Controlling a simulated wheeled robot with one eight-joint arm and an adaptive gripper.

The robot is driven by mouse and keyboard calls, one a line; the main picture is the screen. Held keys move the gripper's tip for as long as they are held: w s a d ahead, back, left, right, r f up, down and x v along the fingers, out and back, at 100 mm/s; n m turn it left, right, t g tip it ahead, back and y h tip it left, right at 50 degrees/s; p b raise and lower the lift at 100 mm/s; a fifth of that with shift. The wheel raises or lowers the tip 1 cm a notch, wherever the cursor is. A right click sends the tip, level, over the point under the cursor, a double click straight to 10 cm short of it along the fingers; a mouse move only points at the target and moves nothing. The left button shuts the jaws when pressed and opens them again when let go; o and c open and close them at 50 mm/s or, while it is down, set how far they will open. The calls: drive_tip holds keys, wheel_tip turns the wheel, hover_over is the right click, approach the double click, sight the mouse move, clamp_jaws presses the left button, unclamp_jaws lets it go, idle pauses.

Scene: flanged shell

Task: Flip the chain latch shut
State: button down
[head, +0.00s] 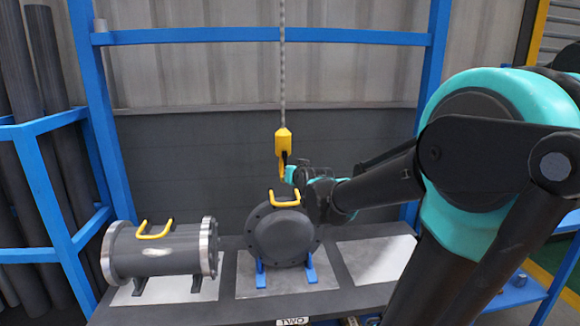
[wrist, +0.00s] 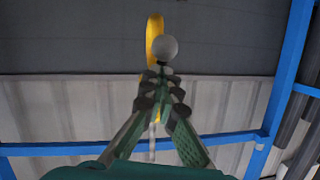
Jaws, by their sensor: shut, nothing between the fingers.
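A yellow hook block (head: 283,142) hangs on a chain (head: 282,70) above the middle flanged shell. Its hook (head: 282,168) hangs below the block, close to my gripper (head: 291,176). In the wrist view the yellow hook (wrist: 154,30) shows as a narrow upright strip. A grey ball (wrist: 166,47), perhaps the latch's knob, is in front of it. My gripper (wrist: 161,76) is shut and empty, its tips just below the ball in the picture. I cannot tell whether they touch it. The latch's position is not clear in either view.
The middle shell (head: 285,236) has a yellow handle (head: 284,203) and stands on blue feet on the bench (head: 225,307). Another shell (head: 158,252) lies to its left. A bare pale plate (head: 375,261) is to the right. A blue frame (head: 262,36) stands behind.

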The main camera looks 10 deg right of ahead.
drive_tip(key=shift+w+f, duration=0.45)
drive_tip(key=shift+f, duration=0.3)
drive_tip(key=shift+w+f, duration=0.45)
drive_tip(key=shift+f, duration=0.25)
drive_tip(key=shift+w+f, duration=0.75)
drive_tip(key=shift+w, duration=0.4)
drive_tip(key=shift+w+f, duration=0.1)
drive_tip(key=shift+w, duration=0.15)
